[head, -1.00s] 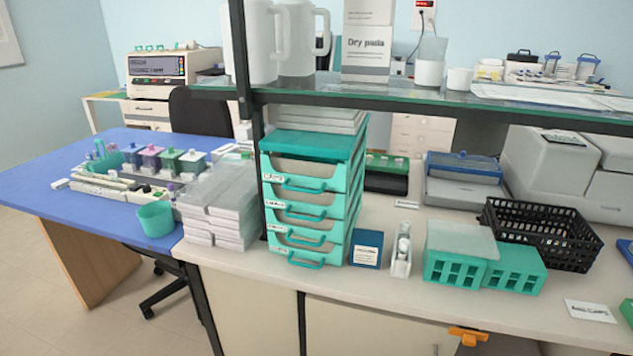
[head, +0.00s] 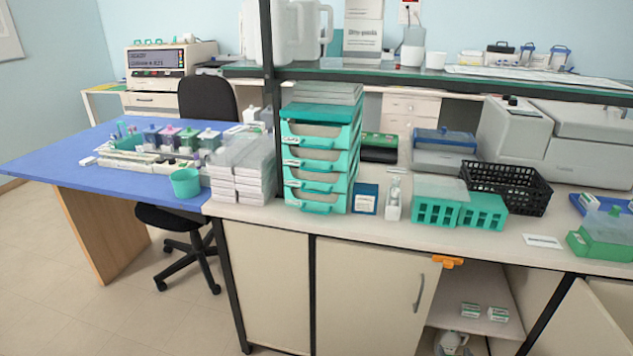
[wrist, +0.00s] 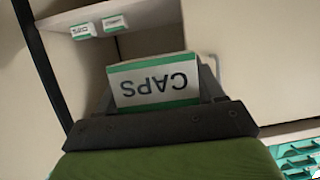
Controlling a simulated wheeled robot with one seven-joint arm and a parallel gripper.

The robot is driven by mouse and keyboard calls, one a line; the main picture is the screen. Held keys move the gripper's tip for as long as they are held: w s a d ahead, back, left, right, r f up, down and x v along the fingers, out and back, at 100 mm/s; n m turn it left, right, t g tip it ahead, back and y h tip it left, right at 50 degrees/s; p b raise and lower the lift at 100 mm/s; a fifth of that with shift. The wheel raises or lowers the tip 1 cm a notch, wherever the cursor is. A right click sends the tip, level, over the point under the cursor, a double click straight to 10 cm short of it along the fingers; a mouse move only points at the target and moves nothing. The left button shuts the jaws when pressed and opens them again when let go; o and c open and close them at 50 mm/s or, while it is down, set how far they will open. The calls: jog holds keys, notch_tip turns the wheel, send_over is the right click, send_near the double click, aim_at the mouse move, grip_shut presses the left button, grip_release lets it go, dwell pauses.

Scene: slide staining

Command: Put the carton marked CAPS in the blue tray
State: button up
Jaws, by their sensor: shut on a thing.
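The carton marked CAPS (wrist: 155,82) is white with green edges, and its lettering is upside down in the wrist view. My gripper (wrist: 160,103) is shut on it, with dark fingers at its sides. The carton's lower part is hidden by the gripper. In the head view I cannot make out the gripper or this carton. A blue tray (head: 583,205) lies at the right end of the counter, partly behind a green rack and cut by the picture edge.
An open cupboard under the counter has a shelf (head: 484,287) with two small green-and-white cartons (head: 498,314). Its door (head: 585,325) stands open at right. A white card (head: 542,241), a green rack (head: 603,243) and a black basket (head: 507,187) are on the counter.

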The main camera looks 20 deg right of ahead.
jog(key=w+a+r+n+y, duration=0.35)
jog(key=a+r, duration=0.25)
jog(key=a, duration=0.3)
jog(key=w+a+r+n+t+y, duration=0.1)
jog(key=w+a+r+n+y, duration=0.2)
jog(key=w+a+r, duration=0.5)
jog(key=w+a+r+n+y, duration=0.1)
jog(key=a+r+n+y, duration=0.25)
jog(key=a, duration=0.75)
notch_tip(320, 180, down, 8)
jog(key=w+m+h, duration=0.1)
jog(key=m+h, duration=0.2)
jog(key=m, duration=0.1)
jog(key=shift+w+h, duration=0.15)
jog(key=shift+h, duration=0.15)
